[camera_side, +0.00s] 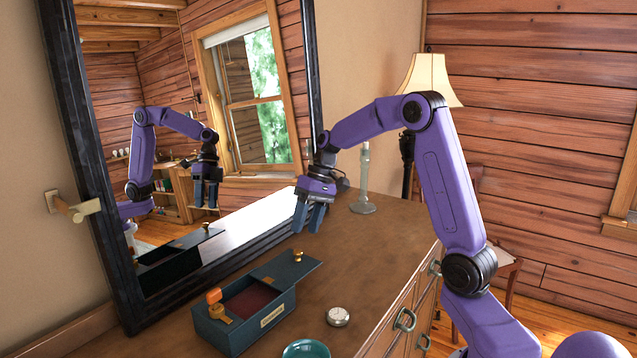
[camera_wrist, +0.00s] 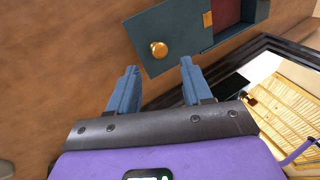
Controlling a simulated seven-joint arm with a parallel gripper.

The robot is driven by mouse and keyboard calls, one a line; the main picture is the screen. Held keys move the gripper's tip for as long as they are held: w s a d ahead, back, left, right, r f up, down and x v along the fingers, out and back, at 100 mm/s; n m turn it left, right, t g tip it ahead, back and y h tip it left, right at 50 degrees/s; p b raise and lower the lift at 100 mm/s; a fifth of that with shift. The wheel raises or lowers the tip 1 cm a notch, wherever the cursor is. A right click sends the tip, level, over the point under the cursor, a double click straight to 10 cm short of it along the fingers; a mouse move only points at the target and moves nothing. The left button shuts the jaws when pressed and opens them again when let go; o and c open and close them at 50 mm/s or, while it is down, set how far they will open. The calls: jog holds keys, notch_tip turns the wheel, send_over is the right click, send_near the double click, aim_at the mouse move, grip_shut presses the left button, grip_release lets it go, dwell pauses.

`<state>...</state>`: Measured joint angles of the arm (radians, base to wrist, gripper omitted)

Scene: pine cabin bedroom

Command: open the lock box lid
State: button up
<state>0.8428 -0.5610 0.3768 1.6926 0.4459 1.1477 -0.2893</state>
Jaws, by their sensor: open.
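The lock box (camera_side: 232,333) is dark teal with a label plate on its front, and it stands on the dresser top. Its flat lid (camera_side: 284,267) juts out past the box's far right end, leaving the dark red inside (camera_side: 250,302) showing. A brass knob (camera_side: 298,256) sits near the lid's outer end. In the wrist view the lid (camera_wrist: 185,30) and knob (camera_wrist: 158,49) lie just beyond my fingertips, with part of the red inside (camera_wrist: 228,12) at the top. My gripper (camera_side: 309,220) is open and empty, above and apart from the lid and knob.
An orange-and-brass piece (camera_side: 215,302) is at the box's left end. A pocket watch (camera_side: 338,316) and a teal bowl (camera_side: 306,350) lie near the front. A glass candlestick (camera_side: 363,185) stands behind. The large mirror's dark frame (camera_side: 165,308) borders the left; dresser right of the lid is clear.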

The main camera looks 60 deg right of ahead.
jog(key=v, duration=1.2)
jog(key=s+a+f+n+g+h, duration=0.1)
jog(key=s+a+f+n, duration=0.1)
jog(key=s+a, duration=0.35)
jog(key=s+a+f+n+h, duration=0.1)
jog(key=s+a+f+n, duration=0.1)
jog(key=a, duration=0.6)
jog(key=s+a+f+n+g+h, duration=0.1)
jog(key=s+a+f+n, duration=0.2)
jog(key=a, duration=0.4)
jog(key=s+a+f+n, duration=0.1)
jog(key=s+f+n, duration=0.2)
jog(key=s, duration=0.6)
jog(key=s+a+f+n+t+h, duration=0.1)
jog(key=s+f+n, duration=0.2)
jog(key=s, duration=0.7)
jog(key=shift+a+f+n, duration=0.15)
jog(key=shift+a+n, duration=0.05)
jog(key=shift+n, duration=0.7)
